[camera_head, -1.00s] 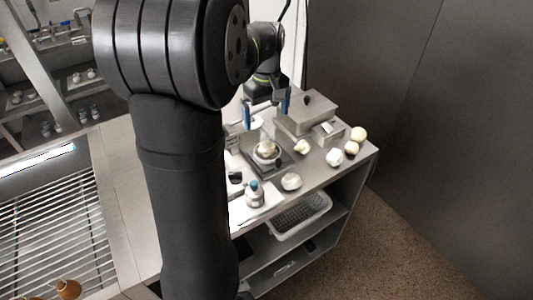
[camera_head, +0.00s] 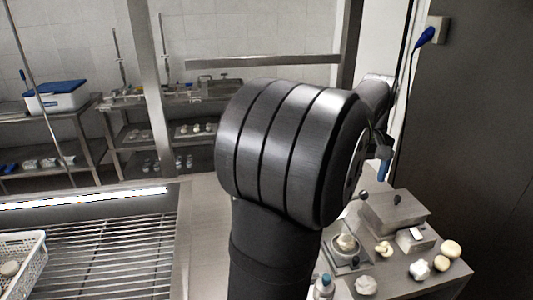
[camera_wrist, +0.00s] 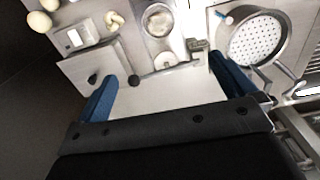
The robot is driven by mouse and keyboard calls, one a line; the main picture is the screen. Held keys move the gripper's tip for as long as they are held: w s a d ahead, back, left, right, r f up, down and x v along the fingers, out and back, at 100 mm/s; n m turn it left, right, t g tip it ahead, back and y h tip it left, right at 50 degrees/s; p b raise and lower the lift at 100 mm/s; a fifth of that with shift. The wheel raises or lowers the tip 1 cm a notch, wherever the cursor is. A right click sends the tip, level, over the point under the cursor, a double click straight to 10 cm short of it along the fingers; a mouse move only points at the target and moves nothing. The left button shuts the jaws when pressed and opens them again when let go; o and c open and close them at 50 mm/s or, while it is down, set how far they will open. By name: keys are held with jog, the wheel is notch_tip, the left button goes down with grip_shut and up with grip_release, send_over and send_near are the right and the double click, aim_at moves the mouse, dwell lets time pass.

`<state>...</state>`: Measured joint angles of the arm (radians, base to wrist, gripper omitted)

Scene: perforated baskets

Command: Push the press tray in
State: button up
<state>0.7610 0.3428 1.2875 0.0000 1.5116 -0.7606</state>
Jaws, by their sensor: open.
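No part is clearly identifiable as the press tray. A likely candidate is the square plate (camera_head: 352,265) with a round cup (camera_head: 346,242) holding pale stuff, on the counter. The cup also shows at the top of the wrist view (camera_wrist: 158,20). Beside it is a grey box with a black knob (camera_head: 395,210), and a thin rod with a dark ball end (camera_wrist: 135,80). My gripper (camera_wrist: 163,72) is open, with its blue fingers apart and nothing between them, above the counter. In the head view, my arm hides most of the gripper (camera_head: 384,168).
A small box with a white pad (camera_head: 415,236) and several pale lumps (camera_head: 450,249) stand on the right of the counter. A round perforated pan (camera_wrist: 258,42) lies at right in the wrist view. A dark wall (camera_head: 475,130) stands close on the right.

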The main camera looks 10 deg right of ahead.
jog(key=shift+c, duration=0.4)
jog(key=c, duration=1.1)
jog(key=shift+f, duration=0.2)
jog(key=shift+c, duration=0.8)
jog(key=m+g+y, duration=0.2)
jog(key=m+g, duration=0.2)
send_near(356, 258)
jog(key=shift+m, duration=0.3)
jog(key=x, duration=0.8)
jog(key=shift+s+f, duration=0.1)
jog(key=shift+f, duration=0.15)
jog(key=shift+c, duration=0.5)
grip_shut()
